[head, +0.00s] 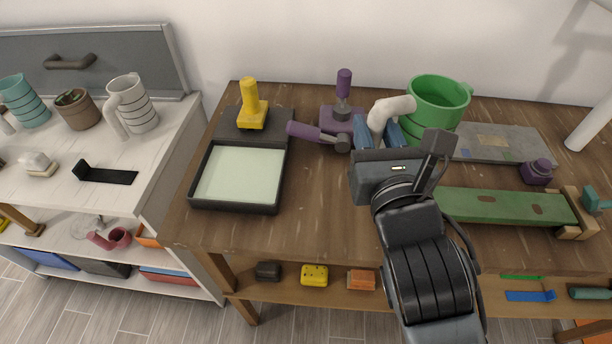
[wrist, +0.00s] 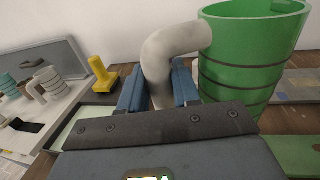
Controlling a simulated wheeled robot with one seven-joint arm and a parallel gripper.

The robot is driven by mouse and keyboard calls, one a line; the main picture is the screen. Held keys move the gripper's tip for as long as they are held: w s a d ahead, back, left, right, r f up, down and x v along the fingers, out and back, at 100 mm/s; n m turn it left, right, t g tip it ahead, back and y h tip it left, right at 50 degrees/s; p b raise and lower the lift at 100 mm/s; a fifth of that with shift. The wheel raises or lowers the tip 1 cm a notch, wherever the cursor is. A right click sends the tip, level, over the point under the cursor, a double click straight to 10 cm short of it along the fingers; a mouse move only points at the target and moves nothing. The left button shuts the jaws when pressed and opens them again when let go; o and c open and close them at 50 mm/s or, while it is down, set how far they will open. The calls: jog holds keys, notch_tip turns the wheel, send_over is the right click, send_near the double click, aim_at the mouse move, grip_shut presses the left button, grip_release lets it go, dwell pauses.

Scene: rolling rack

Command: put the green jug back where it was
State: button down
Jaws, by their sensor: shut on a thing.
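The green jug (head: 437,104) is a green cylinder with dark bands and a large pale grey handle on its left. It is at the back of the brown table, upright. In the wrist view the jug (wrist: 245,60) fills the upper right. My gripper (head: 385,128) is shut on the jug's pale handle (head: 392,112). In the wrist view the blue fingers (wrist: 158,88) stand on both sides of the handle's lower part. The jug's base is partly hidden behind my gripper, so I cannot tell whether it touches the table.
A grey board (head: 497,143) and a green plank (head: 505,207) lie to the right. A purple-handled tool (head: 318,134) and a purple stand (head: 343,92) are left of the jug. A black tray (head: 236,208) sits farther left. A white shelf (head: 160,147) holds other mugs.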

jog(key=shift+a+f+b, duration=0.6)
jog(key=shift+a+f, duration=1.2)
jog(key=shift+a, duration=0.3)
jog(key=shift+a+f+b, duration=0.6)
jog(key=shift+a+f, duration=1.15)
jog(key=shift+a, duration=0.3)
jog(key=shift+a+f+b, duration=0.6)
jog(key=shift+a+f, duration=1.2)
jog(key=shift+a, duration=0.3)
jog(key=shift+f, duration=0.15)
jog(key=c, duration=0.8)
grip_release()
jog(key=s+d+b, duration=0.1)
jog(key=s, duration=1.1)
jog(key=shift+d+b, duration=0.3)
jog(key=shift+d, duration=0.1)
